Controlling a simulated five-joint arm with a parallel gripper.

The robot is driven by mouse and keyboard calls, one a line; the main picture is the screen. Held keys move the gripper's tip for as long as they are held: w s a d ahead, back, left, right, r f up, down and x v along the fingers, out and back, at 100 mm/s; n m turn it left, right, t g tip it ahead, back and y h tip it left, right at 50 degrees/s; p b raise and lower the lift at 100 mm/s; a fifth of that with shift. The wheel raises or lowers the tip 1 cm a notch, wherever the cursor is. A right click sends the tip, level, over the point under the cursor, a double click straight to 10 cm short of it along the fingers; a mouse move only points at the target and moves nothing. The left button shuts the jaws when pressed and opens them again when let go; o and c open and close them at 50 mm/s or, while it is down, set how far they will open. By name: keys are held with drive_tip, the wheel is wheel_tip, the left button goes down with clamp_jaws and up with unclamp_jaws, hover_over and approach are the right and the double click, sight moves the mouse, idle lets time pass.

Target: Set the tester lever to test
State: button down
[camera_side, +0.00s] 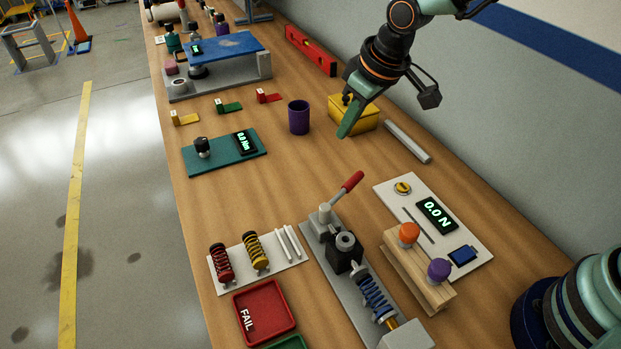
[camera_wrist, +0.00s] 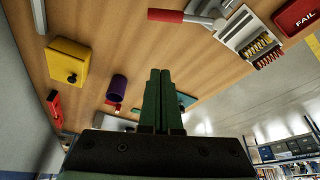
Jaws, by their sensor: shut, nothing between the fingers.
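The tester (camera_side: 345,240) is a grey base with a black block, and a blue spring lies along it. Its lever (camera_side: 346,187) has a red grip that slants up to the right, away from the block. In the wrist view the lever (camera_wrist: 178,16) shows at the top edge. My gripper (camera_side: 345,130) is shut and empty, above the table near the yellow box, well behind the lever and apart from it. In the wrist view its fingers (camera_wrist: 160,75) are together. I cannot read any lever marking.
A yellow box (camera_side: 357,116), a purple cup (camera_side: 299,117) and a grey bar (camera_side: 407,141) stand near my gripper. A panel (camera_side: 470,225) reading 0.0 N and a wooden block with orange and purple knobs (camera_side: 409,235) lie right of the tester. Bare table lies between cup and lever.

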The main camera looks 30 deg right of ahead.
sight(344, 189)
drive_tip(key=shift+s+d+f, duration=0.1)
drive_tip(key=shift+s+f, duration=0.1)
drive_tip(key=shift+f, duration=2.1)
drive_tip(key=shift+s+d+f, duration=0.1)
drive_tip(key=shift+s+f, duration=0.05)
drive_tip(key=shift+f, duration=2.15)
drive_tip(key=shift+s, duration=0.1)
drive_tip(key=shift+s+d+m, duration=0.15)
drive_tip(key=shift+m, duration=0.15)
